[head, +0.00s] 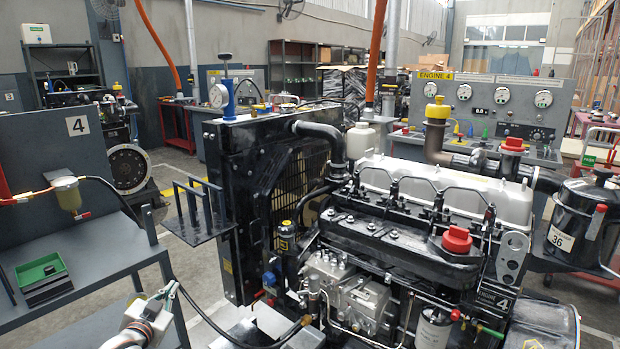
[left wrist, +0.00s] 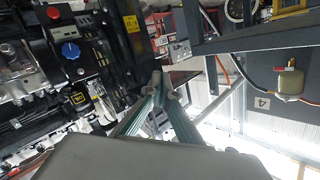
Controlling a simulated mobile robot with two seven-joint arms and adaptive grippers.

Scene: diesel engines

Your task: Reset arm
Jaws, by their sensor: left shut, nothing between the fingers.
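My left gripper (head: 170,290) is low at the left of the head view, in front of the grey stand and left of the engine. Its fingers are together and hold nothing. In the left wrist view the greenish fingers (left wrist: 158,85) meet at their tips, apart from the engine parts behind them. The diesel engine (head: 440,190), with a silver top cover and red caps, fills the middle and right of the head view. My right gripper is not in view.
A grey stand (head: 80,225) marked 4 holds a green tray (head: 42,272) and a fuel filter (head: 66,194) at left. The black radiator (head: 225,180) stands beside the engine. A gauge panel (head: 490,92) is behind. A narrow strip of floor shows between stand and radiator.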

